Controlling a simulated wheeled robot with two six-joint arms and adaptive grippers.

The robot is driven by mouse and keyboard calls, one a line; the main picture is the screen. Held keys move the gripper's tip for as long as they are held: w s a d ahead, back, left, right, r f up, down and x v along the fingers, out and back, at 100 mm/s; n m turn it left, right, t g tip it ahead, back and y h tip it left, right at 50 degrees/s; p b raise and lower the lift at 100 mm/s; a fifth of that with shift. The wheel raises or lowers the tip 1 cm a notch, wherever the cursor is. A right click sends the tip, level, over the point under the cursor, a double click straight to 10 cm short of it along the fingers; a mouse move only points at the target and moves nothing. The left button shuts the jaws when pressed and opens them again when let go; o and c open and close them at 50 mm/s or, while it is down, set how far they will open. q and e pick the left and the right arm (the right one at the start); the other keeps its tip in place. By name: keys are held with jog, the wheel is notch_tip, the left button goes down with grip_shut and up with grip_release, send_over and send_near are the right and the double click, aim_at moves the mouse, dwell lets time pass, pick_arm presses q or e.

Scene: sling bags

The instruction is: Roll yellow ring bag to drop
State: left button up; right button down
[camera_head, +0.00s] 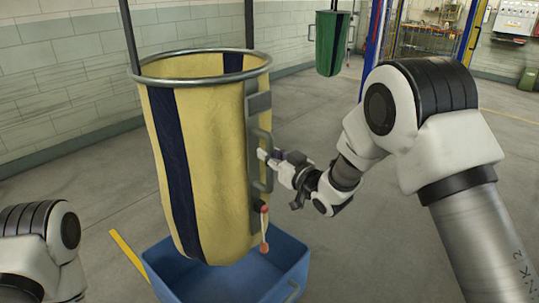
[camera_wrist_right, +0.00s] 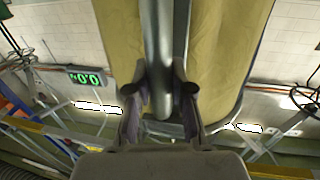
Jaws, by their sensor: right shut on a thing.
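The yellow ring bag (camera_head: 215,150) with dark blue stripes hangs upright from dark straps, its metal ring (camera_head: 205,80) around the open top. A grey bar handle (camera_head: 263,180) runs down its right side. My right gripper (camera_head: 268,156) is shut on this handle. In the right wrist view the two fingers (camera_wrist_right: 162,95) sit on either side of the grey handle bar (camera_wrist_right: 158,40), with the yellow cloth (camera_wrist_right: 215,60) behind. A red-orange ball on a short cord (camera_head: 264,247) hangs at the bag's lower right. My left gripper is outside the view; only part of that arm shows.
A blue bin (camera_head: 290,285) stands on the floor under the bag. A green bag (camera_head: 332,45) hangs farther back. A yellow floor stripe (camera_head: 132,258) lies left of the bin. A green digital display (camera_wrist_right: 87,78) shows in the wrist view. Grey floor is open between the bags.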

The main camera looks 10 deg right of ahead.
jog(key=c, duration=1)
grip_release()
jog(key=v, duration=1.2)
jog(key=s+f+m+g+h, duration=0.1)
jog(key=s+f+g+h, duration=0.3)
jog(key=f, duration=0.9)
jog(key=s+f+m+g+y, duration=0.15)
jog(key=s+f, duration=0.55)
jog(key=f, duration=0.7)
jog(key=s+d+f+m+g+h, duration=0.1)
jog(key=s+d+f+g+h, duration=0.1)
jog(key=s, duration=0.6)
jog(key=s+d+f+m+g+h, duration=0.1)
jog(key=s+d+f+g, duration=0.1)
jog(key=s+f+g, duration=0.3)
jog(key=s+d+f+m+g+h, duration=0.1)
jog(key=s+d+f+g+h, duration=0.1)
jog(key=s, duration=0.9)
jog(key=shift+d+f+g+h, duration=0.2)
jog(key=shift+f+g, duration=0.2)
jog(key=shift+f, duration=0.3)
jog(key=shift+d+f+g+h, duration=0.15)
jog(key=shift+f+g, duration=0.2)
jog(key=shift+f, duration=0.35)
